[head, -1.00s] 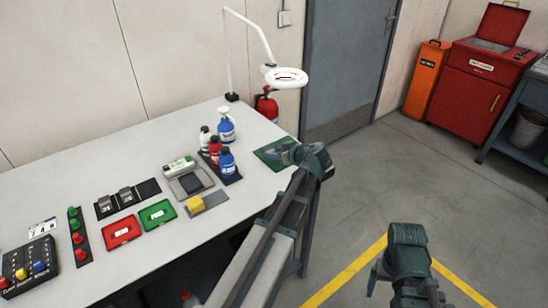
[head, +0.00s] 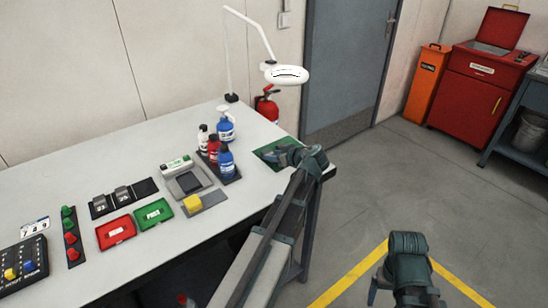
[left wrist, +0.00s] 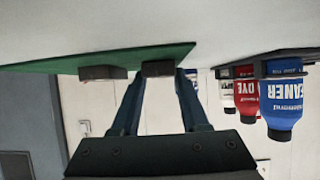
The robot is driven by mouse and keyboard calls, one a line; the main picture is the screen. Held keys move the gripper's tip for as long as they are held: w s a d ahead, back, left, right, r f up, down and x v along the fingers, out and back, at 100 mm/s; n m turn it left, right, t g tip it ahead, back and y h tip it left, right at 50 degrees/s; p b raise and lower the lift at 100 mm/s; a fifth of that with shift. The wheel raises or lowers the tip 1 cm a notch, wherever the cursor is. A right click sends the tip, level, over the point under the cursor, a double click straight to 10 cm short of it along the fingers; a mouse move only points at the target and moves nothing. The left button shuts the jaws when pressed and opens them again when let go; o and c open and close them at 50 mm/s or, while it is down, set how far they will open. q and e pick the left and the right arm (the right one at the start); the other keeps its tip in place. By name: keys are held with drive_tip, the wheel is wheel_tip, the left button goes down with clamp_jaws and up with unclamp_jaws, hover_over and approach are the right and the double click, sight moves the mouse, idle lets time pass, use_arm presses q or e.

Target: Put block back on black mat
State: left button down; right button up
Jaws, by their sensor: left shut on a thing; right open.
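My left gripper (head: 272,154) is over the green mat (head: 267,143) at the table's right end. In the left wrist view, which is upside down, the left gripper (left wrist: 158,76) is shut on a dark block (left wrist: 158,68). The block is at the green mat's surface; I cannot tell whether it touches. A second dark block (left wrist: 103,73) sits beside it on the mat. A black mat (head: 147,188) on the table carries two numbered dark blocks (head: 122,193) and has a bare right end. My right gripper (head: 374,289) is open, low over the floor, away from the table.
Bottles (head: 226,160) stand on a dark tray left of the green mat. A grey device (head: 187,182), a yellow block (head: 192,203), green (head: 153,214) and red (head: 116,232) trays, and a button strip (head: 70,232) lie farther left. A magnifier lamp (head: 287,75) overhangs the back.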

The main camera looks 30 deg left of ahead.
use_arm(q)
drive_tip(key=c, duration=0.9)
unclamp_jaws()
drive_tip(key=shift+f, duration=0.15)
drive_tip(key=o, duration=0.5)
drive_tip(key=shift+r, duration=0.2)
drive_tip(key=p+v, duration=0.5)
drive_tip(key=v, duration=0.6)
drive_tip(key=shift+s+r+p, duration=0.1)
drive_tip(key=shift+p, duration=0.3)
drive_tip(key=shift+s+d+r, duration=0.15)
drive_tip(key=shift+d, duration=0.25)
